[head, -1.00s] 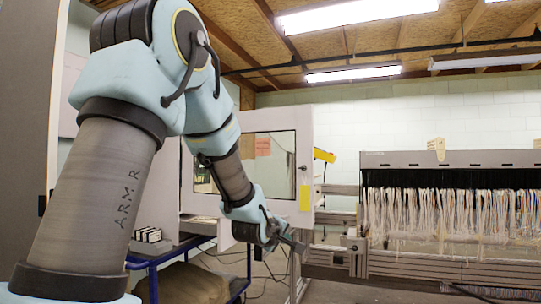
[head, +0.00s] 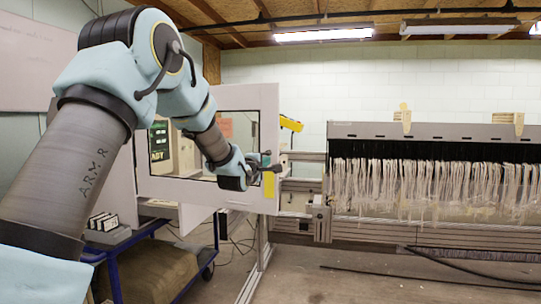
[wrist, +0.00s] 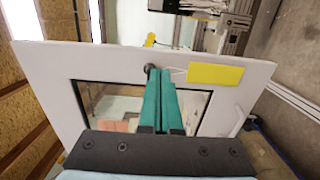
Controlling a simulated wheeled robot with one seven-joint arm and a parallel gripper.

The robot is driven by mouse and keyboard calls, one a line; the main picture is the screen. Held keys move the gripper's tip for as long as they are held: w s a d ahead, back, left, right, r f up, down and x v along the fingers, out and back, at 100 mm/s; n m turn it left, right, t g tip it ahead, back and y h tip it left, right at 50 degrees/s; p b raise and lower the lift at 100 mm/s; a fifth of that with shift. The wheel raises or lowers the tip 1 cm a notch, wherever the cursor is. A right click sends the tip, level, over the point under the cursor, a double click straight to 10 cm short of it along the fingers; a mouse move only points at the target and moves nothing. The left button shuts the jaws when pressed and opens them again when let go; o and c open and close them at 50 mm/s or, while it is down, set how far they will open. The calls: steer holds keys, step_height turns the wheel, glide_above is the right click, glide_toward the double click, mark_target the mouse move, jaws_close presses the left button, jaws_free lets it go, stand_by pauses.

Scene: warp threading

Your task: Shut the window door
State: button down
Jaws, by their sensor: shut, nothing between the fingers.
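The window door is a white panel (head: 268,115) with a dark-edged clear pane, standing swung open in the head view. It also fills much of the wrist view (wrist: 100,60). A yellow label (head: 269,187) is on its right side; it shows in the wrist view too (wrist: 215,75). A dark round knob (wrist: 151,68) sits near the fingertips. My gripper (head: 266,164) is in front of the door's right side, just above the label. Its green fingers (wrist: 160,72) are shut and empty. I cannot tell whether they touch the door.
A cabinet with a lit display (head: 160,142) shows through the pane. A blue cart (head: 165,268) with a sack stands below the door. The loom (head: 430,145) with hanging pale yarn is to the right. Cables lie on the floor; floor at the lower right is mostly clear.

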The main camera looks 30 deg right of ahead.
mark_target(274, 158)
steer(key=shift+p+x, duration=0.9)
steer(key=shift+x, duration=1.85)
